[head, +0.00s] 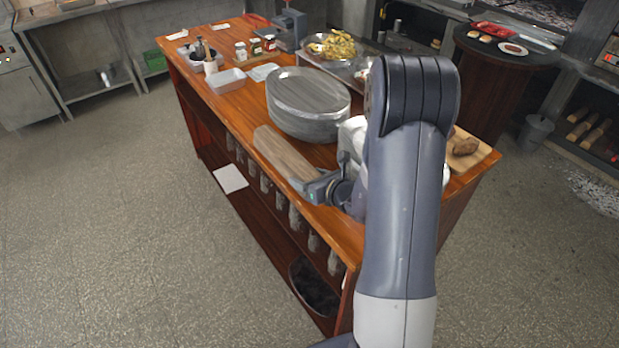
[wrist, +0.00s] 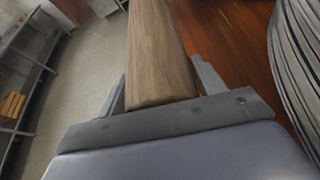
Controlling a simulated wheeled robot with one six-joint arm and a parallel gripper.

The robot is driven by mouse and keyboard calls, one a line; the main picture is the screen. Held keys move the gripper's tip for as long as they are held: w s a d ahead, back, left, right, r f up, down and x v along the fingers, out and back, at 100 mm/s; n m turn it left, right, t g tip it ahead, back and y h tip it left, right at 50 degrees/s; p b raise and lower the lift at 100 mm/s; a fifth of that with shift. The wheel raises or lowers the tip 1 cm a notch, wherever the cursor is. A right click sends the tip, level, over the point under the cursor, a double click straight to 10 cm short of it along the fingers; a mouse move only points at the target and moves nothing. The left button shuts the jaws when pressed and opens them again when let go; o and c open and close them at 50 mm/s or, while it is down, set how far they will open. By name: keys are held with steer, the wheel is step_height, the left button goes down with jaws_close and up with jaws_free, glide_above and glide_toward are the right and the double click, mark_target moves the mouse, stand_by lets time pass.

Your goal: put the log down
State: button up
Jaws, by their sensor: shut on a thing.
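The log (head: 285,154) is a pale brown, squared length of wood held in my gripper (head: 310,180), in front of the stacked plates in the head view. In the wrist view the log (wrist: 157,50) runs away from my gripper (wrist: 160,85), with a finger on either side of it. My gripper is shut on its near end. The log lies along the front edge of the wooden counter (head: 228,100). Whether it touches the counter top cannot be told.
A tall stack of oval metal plates (head: 308,95) stands just behind the log; it also shows at the right of the wrist view (wrist: 300,60). A white container (head: 227,80) and jars (head: 256,46) stand farther along. A board with bread (head: 465,148) lies to the right. Floor is open at left.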

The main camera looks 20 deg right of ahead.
steer(key=o, duration=1.6)
steer(key=shift+s, duration=0.1)
